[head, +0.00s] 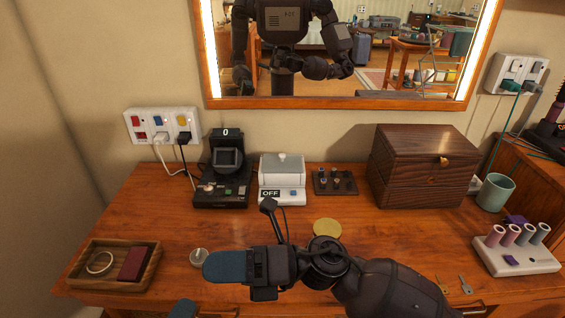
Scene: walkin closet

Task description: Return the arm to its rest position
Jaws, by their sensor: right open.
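My right arm reaches in from the lower right, over the front of the wooden desk (125,215). My right gripper (228,268) points left above the desktop, its blue finger pad near a small round silvery item (199,257). The gripper is open, and I see nothing held in it. A small blue piece shows at the bottom edge, and I cannot tell which part it belongs to. My left gripper is not clearly in view. In the mirror (375,45) my dark body and arms are reflected.
A wooden tray (75,283) lies at left. A black device (225,185), a white switch box (282,185) and a brown wooden box (420,165) stand at the back. A green cup (495,192) and a spool rack (515,262) are at right. A gold disc (327,227) lies behind the arm.

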